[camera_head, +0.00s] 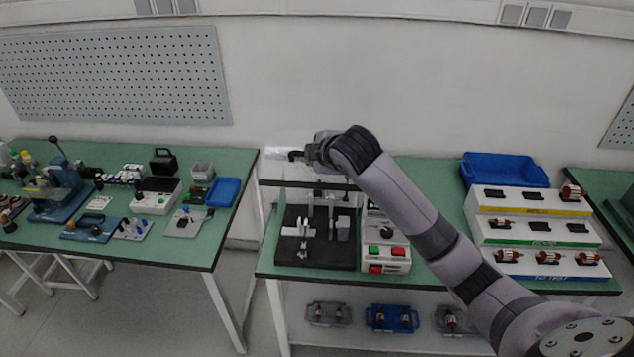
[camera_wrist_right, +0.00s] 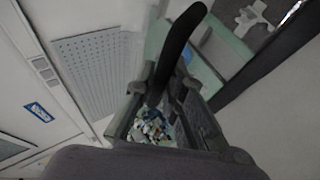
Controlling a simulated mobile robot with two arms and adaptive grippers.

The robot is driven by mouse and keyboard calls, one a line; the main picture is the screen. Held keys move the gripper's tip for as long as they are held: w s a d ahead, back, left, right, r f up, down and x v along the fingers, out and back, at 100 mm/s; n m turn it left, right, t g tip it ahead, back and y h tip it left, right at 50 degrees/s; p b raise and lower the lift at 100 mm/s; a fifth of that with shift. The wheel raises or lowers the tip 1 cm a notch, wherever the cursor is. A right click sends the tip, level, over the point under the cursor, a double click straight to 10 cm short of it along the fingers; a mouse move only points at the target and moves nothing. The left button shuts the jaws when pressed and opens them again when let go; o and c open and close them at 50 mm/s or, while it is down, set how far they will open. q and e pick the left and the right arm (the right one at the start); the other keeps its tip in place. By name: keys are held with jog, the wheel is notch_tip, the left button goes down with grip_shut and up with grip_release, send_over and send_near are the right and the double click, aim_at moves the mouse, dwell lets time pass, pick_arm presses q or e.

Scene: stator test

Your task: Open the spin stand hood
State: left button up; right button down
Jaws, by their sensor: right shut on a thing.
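The spin stand (camera_head: 315,262) sits on the middle green bench, with a black base and metal fixtures on it. Its clear hood (camera_head: 278,170) is faint; its panel shows around and below my right gripper, above the stand, and a dark bar (camera_head: 335,186) crosses behind the fixtures. The hood looks raised at the front, but its exact angle is hard to tell. My right gripper (camera_head: 294,156) is shut at the hood's upper edge, on what seems to be its handle, which the fingers largely hide. My left gripper is out of view.
A control box (camera_head: 387,262) with red and green buttons stands right of the stand. A tiered rack (camera_head: 535,232) with rotors and a blue bin (camera_head: 503,170) are farther right. Another bench (camera_head: 150,250) with tools stands left, across a gap.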

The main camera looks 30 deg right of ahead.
jog(key=shift+g, duration=0.3)
jog(key=shift+w+d+r, duration=0.4)
jog(key=shift+w+r, duration=0.2)
jog(key=shift+r, duration=0.1)
jog(key=shift+w+d+r, duration=0.35)
jog(key=shift+w+r, duration=0.2)
jog(key=shift+r, duration=0.1)
jog(key=shift+w+d+r, duration=0.4)
jog(key=shift+w+r, duration=0.2)
jog(key=shift+r, duration=0.1)
jog(key=c, duration=2)
grip_release()
jog(key=shift+o, duration=0.4)
jog(key=v, duration=1.2)
jog(key=shift+s+d, duration=0.1)
